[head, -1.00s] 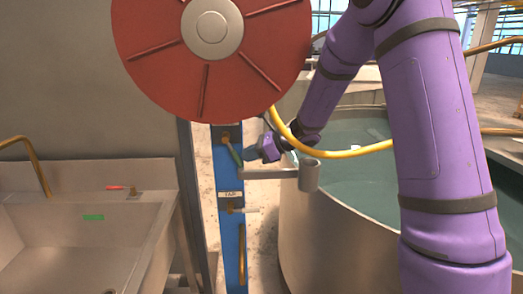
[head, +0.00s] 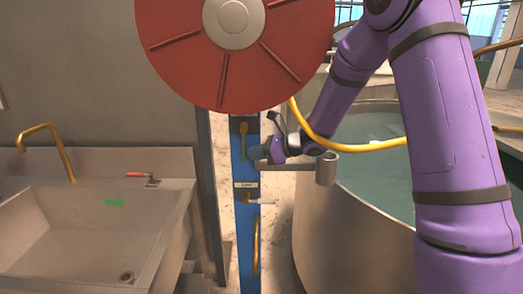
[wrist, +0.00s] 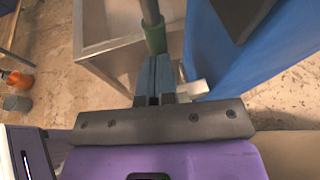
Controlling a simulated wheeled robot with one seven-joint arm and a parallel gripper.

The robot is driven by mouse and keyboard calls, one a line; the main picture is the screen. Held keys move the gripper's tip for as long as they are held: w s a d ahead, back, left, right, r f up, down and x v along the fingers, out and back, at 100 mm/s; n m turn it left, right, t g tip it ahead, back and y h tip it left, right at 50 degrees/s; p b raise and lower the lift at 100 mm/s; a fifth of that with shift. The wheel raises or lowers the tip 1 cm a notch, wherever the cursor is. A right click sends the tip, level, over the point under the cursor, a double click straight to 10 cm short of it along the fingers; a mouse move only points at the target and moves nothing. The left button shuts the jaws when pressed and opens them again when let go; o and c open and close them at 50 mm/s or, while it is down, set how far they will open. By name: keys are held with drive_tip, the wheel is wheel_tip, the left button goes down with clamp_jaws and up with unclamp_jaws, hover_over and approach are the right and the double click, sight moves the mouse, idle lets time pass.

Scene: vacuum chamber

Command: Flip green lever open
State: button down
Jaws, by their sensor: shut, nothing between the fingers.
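The green lever (head: 244,148) is on the upper part of the blue post, below the red reel, and hangs almost straight down from its brass valve. In the wrist view, its green grip (wrist: 155,38) lies just beyond my fingertips. My gripper (head: 257,153) is at the right of the lever, close to its lower end. The fingers (wrist: 155,70) are shut with nothing between them. They look very near or against the grip; I cannot tell whether they touch.
A white-handled tap (head: 260,202) sits lower on the blue post (head: 239,225). A grey bracket with a cup (head: 326,168) sticks out to the right, just below my gripper. The red reel (head: 235,60) and yellow hose (head: 350,145) are above and right. A sink (head: 85,225) stands left.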

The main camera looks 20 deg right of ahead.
drive_tip(key=shift+a, duration=0.25)
